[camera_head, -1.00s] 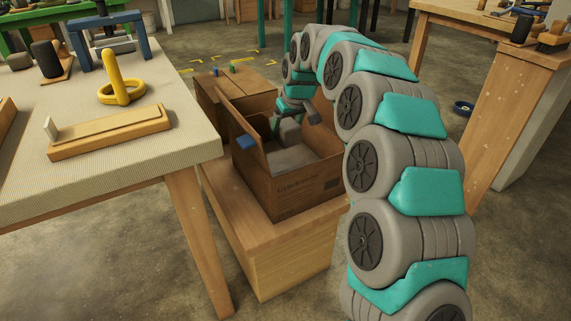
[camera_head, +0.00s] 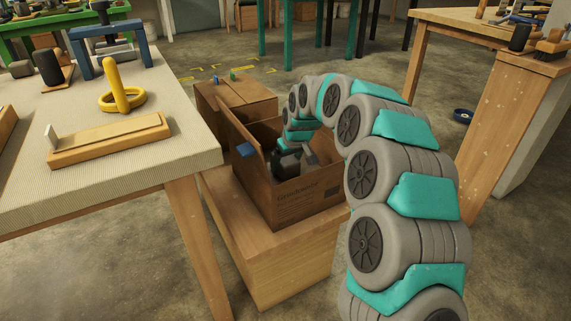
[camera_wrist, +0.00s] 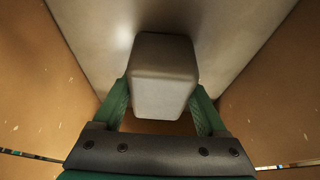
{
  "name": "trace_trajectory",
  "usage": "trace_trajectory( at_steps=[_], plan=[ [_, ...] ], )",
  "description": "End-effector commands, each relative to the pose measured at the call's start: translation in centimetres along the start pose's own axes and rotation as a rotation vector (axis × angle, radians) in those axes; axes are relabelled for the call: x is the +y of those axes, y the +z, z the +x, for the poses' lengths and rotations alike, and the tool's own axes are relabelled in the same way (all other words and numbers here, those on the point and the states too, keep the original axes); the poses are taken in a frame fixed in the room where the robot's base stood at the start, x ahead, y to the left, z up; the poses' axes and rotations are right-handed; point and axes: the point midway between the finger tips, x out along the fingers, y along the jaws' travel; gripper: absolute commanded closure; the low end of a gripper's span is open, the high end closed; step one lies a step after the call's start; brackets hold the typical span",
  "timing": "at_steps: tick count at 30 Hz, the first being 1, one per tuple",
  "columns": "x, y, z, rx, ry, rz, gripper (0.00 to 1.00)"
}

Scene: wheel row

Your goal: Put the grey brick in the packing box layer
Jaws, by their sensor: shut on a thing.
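The grey brick (camera_wrist: 163,78) is a rounded block between my gripper's green fingers in the wrist view. My gripper (camera_wrist: 161,98) is shut on it. In the head view my gripper (camera_head: 300,156) reaches down inside the open brown cardboard packing box (camera_head: 312,202), with the grey brick (camera_head: 288,166) low in the box. A pale grey layer (camera_wrist: 230,30) lies beyond the brick in the wrist view, between the brown walls. I cannot tell whether the brick touches it. Box walls and my arm hide much of the inside in the head view.
The box stands on a wooden block (camera_head: 275,262). A closed carton (camera_head: 232,93) sits behind it.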

Motion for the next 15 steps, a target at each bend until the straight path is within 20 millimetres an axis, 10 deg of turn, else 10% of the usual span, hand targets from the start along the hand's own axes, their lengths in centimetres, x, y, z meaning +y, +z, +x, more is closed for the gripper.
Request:
trace_trajectory(
  at_steps=[3,4,15],
  plan=[
    [0.03,0.01,0.10,0.002,0.001,0.000,1.00],
    [0.02,0.04,0.13,0.001,0.000,0.000,0.23],
    [0.01,0.04,0.12,0.001,0.000,0.000,0.00]
  ],
)
